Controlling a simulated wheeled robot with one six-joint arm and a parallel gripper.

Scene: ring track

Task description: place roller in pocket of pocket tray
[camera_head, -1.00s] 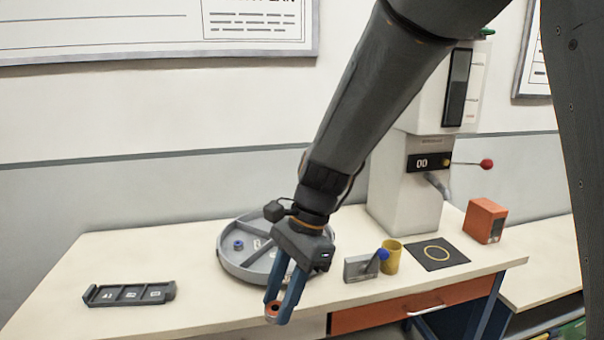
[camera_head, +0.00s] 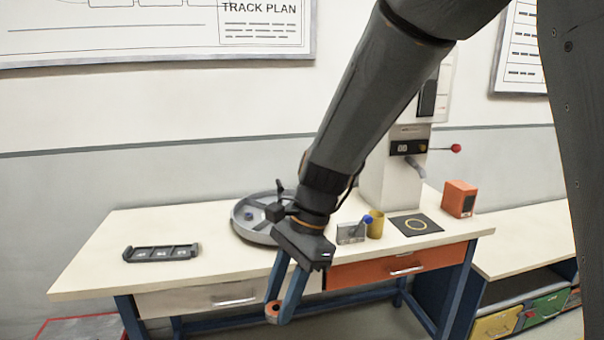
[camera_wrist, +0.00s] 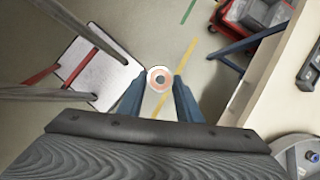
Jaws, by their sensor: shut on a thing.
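My gripper (camera_head: 285,311) is shut on the roller (camera_head: 272,310), a small orange-brown ring-shaped piece with a dark centre. The roller also shows between the fingertips in the wrist view (camera_wrist: 160,78). My gripper points down in front of the table's front edge, lower than the tabletop in the picture. The pocket tray (camera_head: 161,253) is a dark, low tray with several marked pockets in a row. It lies at the left of the tabletop, left of and apart from my gripper. Its pockets look empty, though they are small here.
A round grey divided tray (camera_head: 241,229) stands behind my gripper, with a blue piece in it. The tabletop around the pocket tray is clear.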

